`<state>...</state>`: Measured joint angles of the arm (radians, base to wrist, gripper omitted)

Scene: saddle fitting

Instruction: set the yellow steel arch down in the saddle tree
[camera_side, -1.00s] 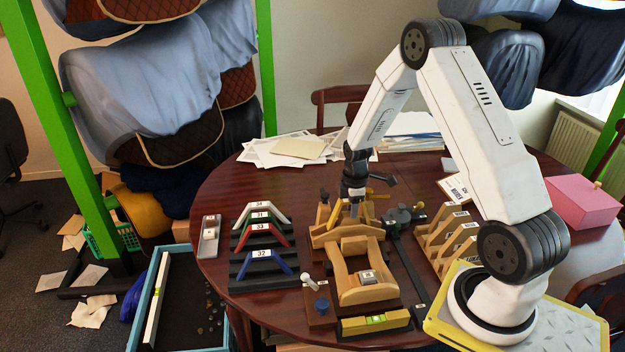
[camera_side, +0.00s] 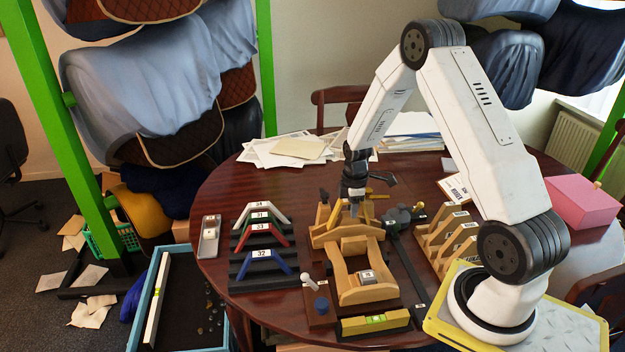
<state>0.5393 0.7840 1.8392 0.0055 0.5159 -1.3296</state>
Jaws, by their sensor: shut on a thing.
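My gripper (camera_side: 354,208) points straight down over the far end of the wooden saddle tree (camera_side: 347,278), near the middle of the round table. It is shut on the yellow steel arch (camera_side: 335,215), of which a slanted yellow leg shows beside the fingers. The arch is at the tree's far end, close above or touching the wood; I cannot tell which. The fingers and the similar-coloured wood hide much of the arch and its contact with the tree.
A dark stepped rack (camera_side: 262,250) at the left holds white, green, red and blue arches. A clamp-like tool (camera_side: 402,216) and wooden slotted stand (camera_side: 447,238) are close on the right. A spirit level (camera_side: 375,321) lies in front. Papers (camera_side: 290,149) cover the table's back.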

